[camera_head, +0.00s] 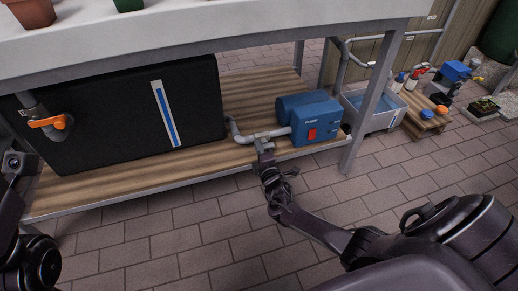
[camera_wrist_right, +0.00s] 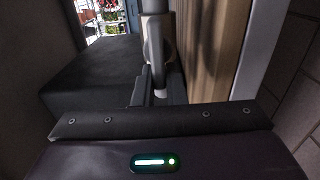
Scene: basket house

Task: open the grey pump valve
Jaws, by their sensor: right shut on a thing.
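The blue pump (camera_head: 309,120) sits on the wooden lower shelf under the bench in the head view. The grey pump valve (camera_head: 272,133) is on the grey pipe at the pump's left side. My right gripper (camera_head: 264,147) reaches up from the front to the valve and is shut on its grey handle. In the right wrist view, the grey handle (camera_wrist_right: 156,50) stands ahead of the wrist, and the fingers at its base are dark and hard to make out. My left gripper (camera_head: 15,161) is at the left edge of the head view, and its jaws cannot be made out.
A black tank (camera_head: 112,115) with a blue level strip stands on the shelf left of the pump. An orange-handled valve (camera_head: 48,122) is at its left. A metal table leg (camera_head: 370,100) and a water-filled tub (camera_head: 381,119) are to the right. The brick floor in front is clear.

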